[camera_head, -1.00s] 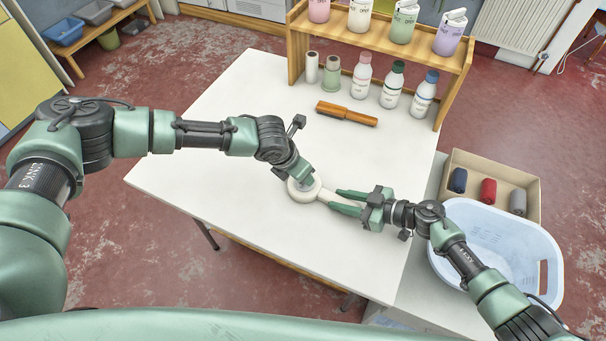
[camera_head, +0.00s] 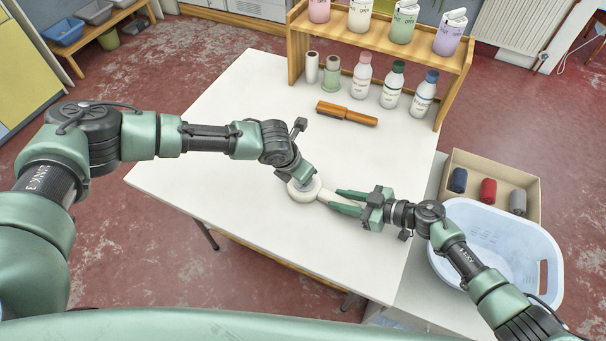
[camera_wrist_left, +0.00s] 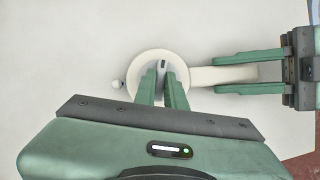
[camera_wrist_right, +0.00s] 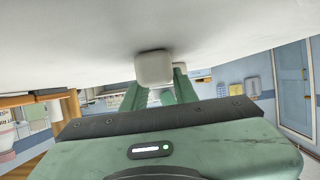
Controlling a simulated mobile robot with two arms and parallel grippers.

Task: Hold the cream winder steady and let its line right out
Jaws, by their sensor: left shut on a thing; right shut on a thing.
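The cream winder (camera_head: 294,190) lies at the middle of the white table, a round body with a handle pointing right. My right gripper (camera_head: 335,198) is shut on the handle, one finger on each side. My left gripper (camera_head: 308,184) comes down over the round body. In the left wrist view, its fingers (camera_wrist_left: 162,76) are shut on a small grey part at the centre of the winder (camera_wrist_left: 134,88), mostly hidden between them. A small white ball (camera_wrist_left: 117,84) sits at the left of the rim. I cannot make out any line.
An orange-brown wooden-handled tool (camera_head: 346,113) lies farther back on the white table (camera_head: 215,150). Spools and capped bottles (camera_head: 392,85) stand behind it under a wooden shelf (camera_head: 440,55). A pale blue basket (camera_head: 500,240) and a cardboard box (camera_head: 490,165) are at right. The table's left side is clear.

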